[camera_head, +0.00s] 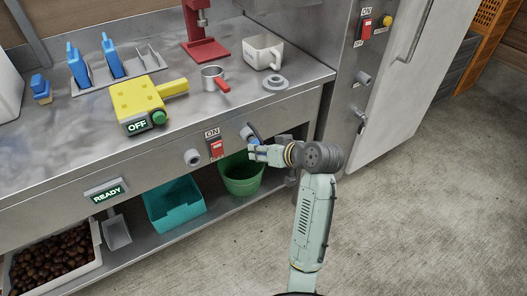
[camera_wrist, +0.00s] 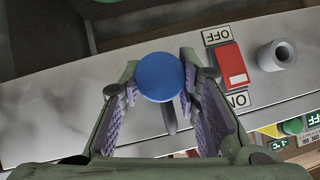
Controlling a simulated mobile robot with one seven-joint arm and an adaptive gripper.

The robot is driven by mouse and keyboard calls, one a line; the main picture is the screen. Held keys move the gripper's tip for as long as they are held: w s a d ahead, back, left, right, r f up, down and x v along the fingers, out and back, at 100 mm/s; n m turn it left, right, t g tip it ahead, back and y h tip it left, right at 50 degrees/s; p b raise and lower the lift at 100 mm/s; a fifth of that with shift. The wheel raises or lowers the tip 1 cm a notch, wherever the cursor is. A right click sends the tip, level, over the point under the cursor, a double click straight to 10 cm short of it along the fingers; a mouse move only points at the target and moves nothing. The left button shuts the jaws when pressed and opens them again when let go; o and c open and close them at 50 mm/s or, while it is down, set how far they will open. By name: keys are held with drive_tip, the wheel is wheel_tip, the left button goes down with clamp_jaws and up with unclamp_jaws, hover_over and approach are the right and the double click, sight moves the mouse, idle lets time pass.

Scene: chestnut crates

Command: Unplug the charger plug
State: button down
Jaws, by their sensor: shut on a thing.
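The charger plug (camera_wrist: 160,78) is a round blue piece between my fingers in the wrist view. My gripper (camera_wrist: 159,70) is shut on it, with a padded finger on either side. In the head view, the blue plug (camera_head: 254,140) shows just beyond my gripper (camera_head: 257,149), at the counter's front panel beside the red switch. A grey round socket (camera_head: 246,131) is right at the plug. My fingers hide part of the plug, and I cannot tell how deep it sits.
The red ON/OFF switch (camera_head: 217,149) and a grey round socket (camera_head: 192,157) lie left of my gripper. A green bucket (camera_head: 241,183) and teal bin (camera_head: 176,211) stand on the shelf below. A white mug (camera_head: 262,49) stands on the counter. Open floor lies right.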

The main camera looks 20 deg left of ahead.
drive_tip(key=shift+w+a, duration=0.7)
drive_tip(key=shift+a, duration=0.25)
drive_tip(key=c, duration=1.1)
unclamp_jaws()
drive_tip(key=shift+d, duration=0.1)
drive_tip(key=v, duration=1.2)
